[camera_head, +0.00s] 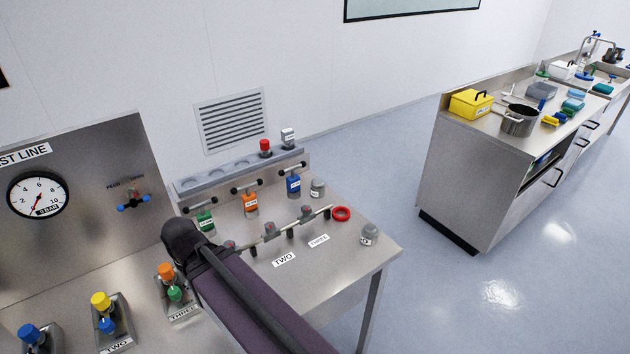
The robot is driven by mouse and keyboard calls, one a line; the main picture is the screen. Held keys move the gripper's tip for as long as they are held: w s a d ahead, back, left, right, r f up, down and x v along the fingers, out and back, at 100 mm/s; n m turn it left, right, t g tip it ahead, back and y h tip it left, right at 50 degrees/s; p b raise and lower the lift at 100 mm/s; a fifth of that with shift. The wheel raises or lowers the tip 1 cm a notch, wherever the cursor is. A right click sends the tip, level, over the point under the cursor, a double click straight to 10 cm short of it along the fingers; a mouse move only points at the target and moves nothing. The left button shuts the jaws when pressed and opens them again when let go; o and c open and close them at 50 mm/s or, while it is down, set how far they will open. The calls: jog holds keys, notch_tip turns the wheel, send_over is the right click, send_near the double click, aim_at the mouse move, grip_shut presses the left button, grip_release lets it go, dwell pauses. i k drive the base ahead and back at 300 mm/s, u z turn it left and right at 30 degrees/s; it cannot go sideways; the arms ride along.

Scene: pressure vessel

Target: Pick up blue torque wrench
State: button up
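A blue tool with a white label (293,185) stands at the back of the steel bench (345,275), below a dark crossbar with black ends. It looks like the blue torque wrench. A similar orange-bodied tool (250,204) and a green-bodied one (205,221) stand in a row to its left. My arm, a purple link with a black joint, crosses the bench front, left of and nearer than the blue tool. My gripper does not show in this view.
A grey rack (222,179) with red-topped and grey-topped items stands behind the tools. A pipe with valves (270,234), a red ring (341,214) and a grey weight-like item (369,234) are in front. Coloured valve blocks (112,320) are left. Floor (480,285) is clear at right.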

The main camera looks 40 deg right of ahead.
aim_at(293, 182)
jog(key=z, duration=1.15)
jog(key=k, duration=0.95)
jog(key=u, duration=0.05)
jog(key=i, duration=0.65)
